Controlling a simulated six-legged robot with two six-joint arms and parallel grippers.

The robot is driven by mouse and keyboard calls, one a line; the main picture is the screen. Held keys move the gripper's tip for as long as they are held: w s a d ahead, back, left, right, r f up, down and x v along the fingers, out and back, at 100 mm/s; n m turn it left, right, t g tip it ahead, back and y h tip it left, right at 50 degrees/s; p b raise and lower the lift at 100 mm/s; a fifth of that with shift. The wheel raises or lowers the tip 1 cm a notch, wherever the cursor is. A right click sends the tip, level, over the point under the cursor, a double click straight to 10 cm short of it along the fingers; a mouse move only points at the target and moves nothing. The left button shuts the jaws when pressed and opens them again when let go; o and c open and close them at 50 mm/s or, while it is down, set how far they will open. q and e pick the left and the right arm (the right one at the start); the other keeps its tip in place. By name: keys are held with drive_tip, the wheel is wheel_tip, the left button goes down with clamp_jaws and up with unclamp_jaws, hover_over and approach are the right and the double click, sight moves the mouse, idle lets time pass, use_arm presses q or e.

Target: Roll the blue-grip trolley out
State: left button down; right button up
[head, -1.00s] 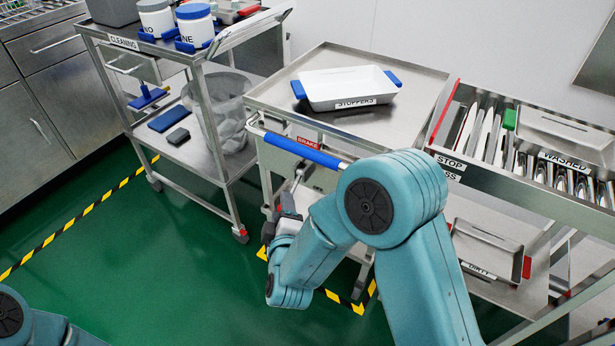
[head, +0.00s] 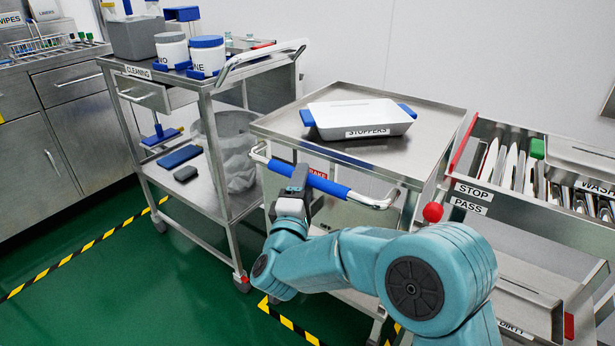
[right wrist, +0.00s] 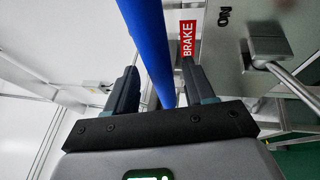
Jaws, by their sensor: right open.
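The trolley (head: 438,104) is a steel cart with a blue-grip handle (head: 330,186) along its front edge. A white tray labelled STOPPERS (head: 360,117) with blue handles stands on its top. My right gripper (head: 299,178) is at the left part of the blue grip. In the right wrist view the blue grip (right wrist: 148,40) runs between the two open fingers (right wrist: 157,85), without being clamped. A red BRAKE label (right wrist: 188,42) shows beside it, with a metal lever (right wrist: 290,80) to the right. My right forearm hides part of the trolley's lower front. My left gripper is not in view.
A cleaning cart (head: 225,200) with tubs stands close on the left. The WASHED and STOP/PASS rack (head: 470,195) stands close on the right, with a red knob (head: 433,212). Yellow-black tape (head: 80,250) marks the green floor, which is clear in front.

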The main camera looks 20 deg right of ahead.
drive_tip(key=x, duration=0.4)
drive_tip(key=shift+w+b, duration=0.1)
drive_tip(key=shift+b, duration=0.2)
clamp_jaws()
